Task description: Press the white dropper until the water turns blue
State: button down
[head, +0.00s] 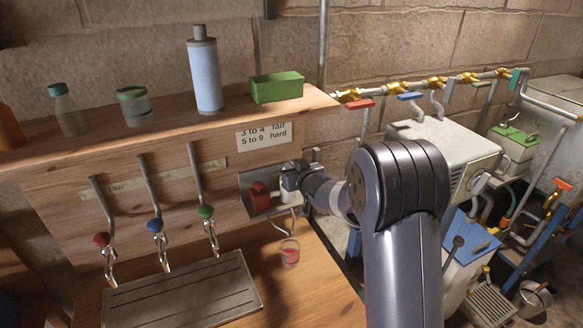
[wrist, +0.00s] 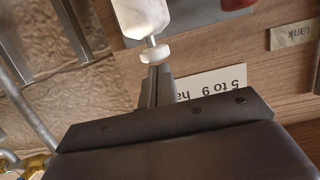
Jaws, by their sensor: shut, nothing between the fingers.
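The white dropper (wrist: 143,20) shows at the top of the wrist view, with a thin stem and a white round button (wrist: 155,54). My gripper (wrist: 158,72) is shut and empty, its fingertips right at the button; I cannot tell whether they touch it. In the head view my gripper and wrist stand in front of the dropper holder and largely hide the white dropper. A small glass (head: 290,253) with pinkish-red liquid stands on the wooden counter below.
A red dropper bottle (head: 259,195) sits left of my gripper. Three taps with red (head: 102,239), blue (head: 155,226) and green (head: 206,212) knobs stand over a drain tray (head: 183,292). A shelf above holds a blue-grey bottle (head: 206,78) and a green box (head: 277,88).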

notch_tip(320, 180, down, 2)
jog(key=shift+s+f+b, duration=0.1)
jog(key=shift+b, duration=0.7)
jog(key=shift+f, duration=0.15)
jog(key=shift+s+d, duration=0.1)
jog(key=r+b+v, duration=0.1)
jog(key=b+v, duration=0.1)
jog(key=v, duration=0.8)
jog(key=shift+s+r, duration=0.2)
dwell(1.7)
